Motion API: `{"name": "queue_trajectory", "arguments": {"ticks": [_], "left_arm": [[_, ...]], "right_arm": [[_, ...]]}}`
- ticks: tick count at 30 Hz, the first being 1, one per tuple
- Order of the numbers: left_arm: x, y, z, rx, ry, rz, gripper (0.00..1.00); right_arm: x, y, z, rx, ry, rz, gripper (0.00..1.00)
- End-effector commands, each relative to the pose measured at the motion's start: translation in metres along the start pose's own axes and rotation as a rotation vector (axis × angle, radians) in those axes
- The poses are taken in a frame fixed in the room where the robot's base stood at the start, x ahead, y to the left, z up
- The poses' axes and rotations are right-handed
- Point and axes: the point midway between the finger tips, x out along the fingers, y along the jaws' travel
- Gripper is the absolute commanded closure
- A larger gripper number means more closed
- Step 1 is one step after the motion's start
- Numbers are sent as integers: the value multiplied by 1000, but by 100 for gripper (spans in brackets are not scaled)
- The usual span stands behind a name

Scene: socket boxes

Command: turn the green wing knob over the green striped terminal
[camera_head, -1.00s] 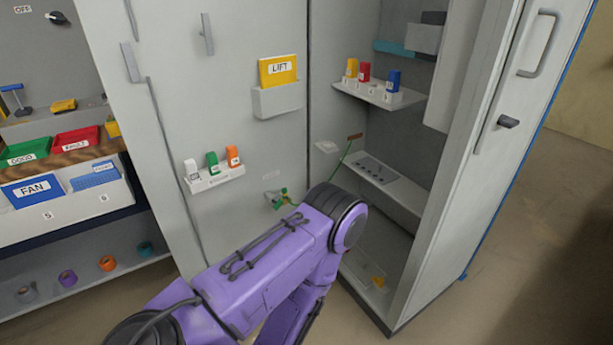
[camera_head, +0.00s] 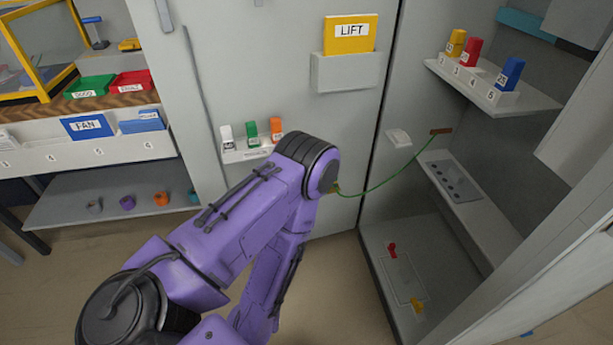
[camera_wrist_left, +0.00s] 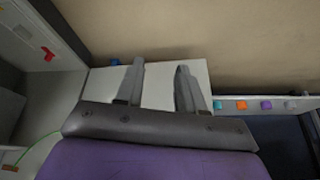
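The green wing knob and the green striped terminal cannot be made out; my purple left arm covers part of the cabinet door in the head view. A green wire (camera_head: 385,182) runs from beside my arm's elbow to a brown block (camera_head: 440,131) on the cabinet's inner wall. It also shows at the lower left of the left wrist view (camera_wrist_left: 28,149). My left gripper (camera_wrist_left: 158,82) shows only in the wrist view. Its two fingers stand apart with nothing between them, before a pale panel. My right gripper is in neither view.
A white rack (camera_head: 245,153) with white, green and orange pieces sits left of the elbow. A LIFT folder (camera_head: 350,33) hangs above. A shelf (camera_head: 520,108) and a grey socket plate (camera_head: 449,180) are inside the cabinet. A red piece (camera_head: 393,250) lies on its floor.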

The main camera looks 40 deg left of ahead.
Motion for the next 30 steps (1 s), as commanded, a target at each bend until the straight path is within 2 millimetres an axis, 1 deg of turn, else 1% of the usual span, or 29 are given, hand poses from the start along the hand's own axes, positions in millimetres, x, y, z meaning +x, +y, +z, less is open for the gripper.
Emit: {"name": "queue_trajectory", "arguments": {"ticks": [1,2,3,4,5,6,8,9,10,12,15,17,19,21,23,30], "left_arm": [[27,26,-8,-77,67,55,62],[42,46,-19,-152,125,102,62],[61,78,-38,-286,221,183,62],[74,103,-56,-409,298,252,62],[82,127,-77,-544,379,330,62],[88,156,-107,-742,484,437,62],[86,185,-150,-1043,623,595,62],[80,196,-176,-1240,703,695,62],[74,201,-192,-1380,753,764,62],[60,205,-221,-1669,847,902,62],[44,201,-243,-1960,925,1032,62],[38,198,-250,-2057,948,1073,62],[34,196,-257,-2110,960,1094,62],[36,192,-266,-2119,964,1095,62],[41,187,-276,-2117,965,1093,62],[64,170,-320,-2111,964,1090,62]], "right_arm": [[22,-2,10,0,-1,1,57],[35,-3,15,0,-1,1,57],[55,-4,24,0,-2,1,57],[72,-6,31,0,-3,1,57],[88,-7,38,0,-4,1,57],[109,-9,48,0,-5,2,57],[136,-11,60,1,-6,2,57],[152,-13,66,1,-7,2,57],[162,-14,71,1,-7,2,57],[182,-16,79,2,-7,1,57],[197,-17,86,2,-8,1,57],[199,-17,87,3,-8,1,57],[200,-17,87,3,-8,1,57],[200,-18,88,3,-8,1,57],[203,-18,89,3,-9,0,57],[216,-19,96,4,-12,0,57]]}}
